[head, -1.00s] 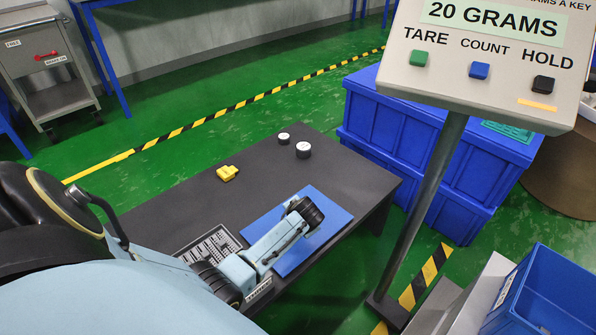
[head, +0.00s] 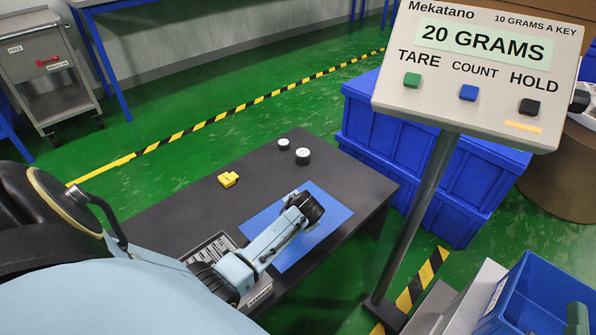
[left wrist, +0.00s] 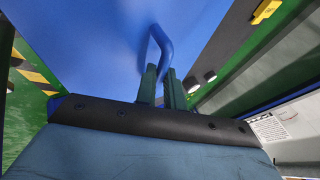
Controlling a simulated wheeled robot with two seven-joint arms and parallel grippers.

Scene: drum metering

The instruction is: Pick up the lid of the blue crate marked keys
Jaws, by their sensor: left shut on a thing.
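The blue lid (head: 331,213) is a flat panel over the dark table in the head view. It fills much of the left wrist view (left wrist: 85,45), where its blue loop handle (left wrist: 157,42) sits between the green fingers of my left gripper (left wrist: 163,82). That gripper is shut on the handle; in the head view my arm hides it. I cannot tell how far the lid is above the table. I cannot make out a keys mark. Green pieces at the lower right of the head view may be my right gripper's fingers (head: 577,318); their state is unclear.
On the dark table (head: 330,166) are a yellow block (head: 228,179) and two white-topped round pieces (head: 302,155). A metering panel reading 20 GRAMS (head: 482,80) stands on a post at right. Blue crates (head: 425,150) are behind it; an open blue bin (head: 540,275) is at lower right.

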